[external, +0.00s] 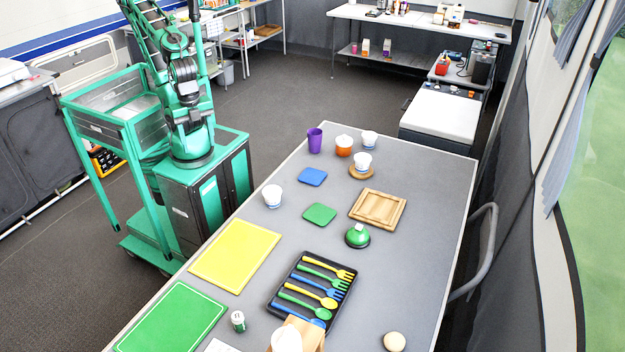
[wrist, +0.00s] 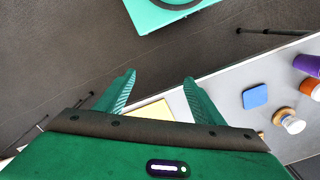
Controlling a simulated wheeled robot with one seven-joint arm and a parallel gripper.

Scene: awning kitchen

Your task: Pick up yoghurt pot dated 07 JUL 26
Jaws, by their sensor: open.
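Three white pots with blue markings stand on the grey table in the external view. One pot (external: 272,196) is near the left edge, one pot (external: 363,162) stands on a round wooden coaster (external: 352,172), and one pot (external: 369,139) is at the far end. Their dates are too small to read. The wrist view shows a white pot (wrist: 294,125) by a wooden coaster at right. My gripper (wrist: 158,84) is open and empty in the wrist view, its fingers over the table edge and floor, apart from the pots. It does not show clearly in the external view.
A purple cup (external: 315,140) and orange pot (external: 344,146) stand close to the far pots. Blue (external: 312,176) and green (external: 319,213) coasters, a wooden tray (external: 378,208), a green-topped object (external: 357,236) and a cutlery tray (external: 276,304) surround them. The yellow mat (external: 235,254) is bare.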

